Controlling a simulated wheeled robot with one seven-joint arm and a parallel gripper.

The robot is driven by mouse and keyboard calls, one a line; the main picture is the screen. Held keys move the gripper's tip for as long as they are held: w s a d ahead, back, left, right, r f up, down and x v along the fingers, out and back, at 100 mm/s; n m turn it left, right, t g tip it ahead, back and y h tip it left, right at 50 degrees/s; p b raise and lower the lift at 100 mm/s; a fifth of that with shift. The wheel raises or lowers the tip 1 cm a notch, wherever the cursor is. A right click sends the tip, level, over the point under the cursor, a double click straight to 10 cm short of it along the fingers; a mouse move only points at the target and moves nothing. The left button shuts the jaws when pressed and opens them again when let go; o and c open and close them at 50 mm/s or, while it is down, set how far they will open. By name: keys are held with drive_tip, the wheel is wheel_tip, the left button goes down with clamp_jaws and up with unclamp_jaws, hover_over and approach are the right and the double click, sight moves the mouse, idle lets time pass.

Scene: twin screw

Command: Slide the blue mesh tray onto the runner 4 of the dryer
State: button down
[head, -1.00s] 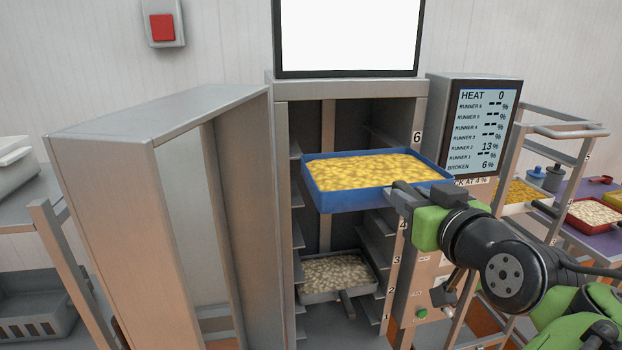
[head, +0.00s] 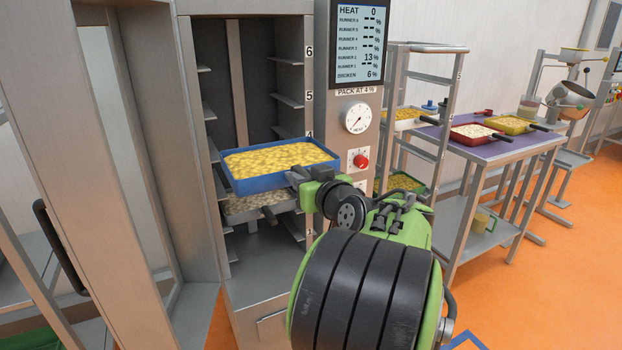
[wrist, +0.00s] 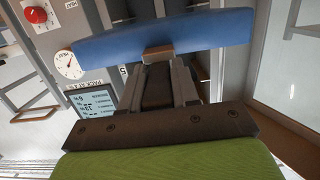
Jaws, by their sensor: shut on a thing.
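The blue mesh tray (head: 262,182), filled with yellow pieces, is level at the front of the open dryer (head: 240,290). In the head view it overlaps the runners near the label 4 (head: 309,134). I cannot tell how far inside it is or whether it touches a runner. My gripper (head: 298,176) is shut on the tray's near right side. The wrist view shows the fingers (wrist: 168,80) closed on a brown grip piece at the blue wall (wrist: 200,36). Runners 5 and 6 above are empty; the lower right runners are partly hidden by my arm.
A grey tray of pale pieces (head: 258,204) sits lower in the dryer, partly hidden below the blue tray. The open door (head: 110,150) stands at the left. The control panel (head: 357,120) and a rack (head: 447,110) stand at the right.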

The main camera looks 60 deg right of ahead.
sight(267, 144)
drive_tip(key=r+p+x, duration=0.2)
drive_tip(key=p+x, duration=0.5)
drive_tip(key=x, duration=0.6)
drive_tip(key=r+p+x, duration=0.2)
drive_tip(key=p+x, duration=0.5)
drive_tip(key=x, duration=0.7)
drive_tip(key=shift+w+r+p, duration=0.2)
drive_tip(key=shift+w+p, duration=0.05)
drive_tip(key=shift+p, duration=0.05)
drive_tip(key=shift+f+b, duration=0.55)
drive_tip(key=c, duration=0.8)
unclamp_jaws()
drive_tip(key=shift+s, duration=0.1)
drive_tip(key=shift+o, duration=0.2)
drive_tip(key=shift+f, duration=0.25)
drive_tip(key=b+v, duration=0.2)
drive_tip(key=v, duration=1.3)
drive_tip(key=shift+s+a+r, duration=0.15)
drive_tip(key=shift+s+r, duration=0.05)
drive_tip(key=shift+s, duration=0.15)
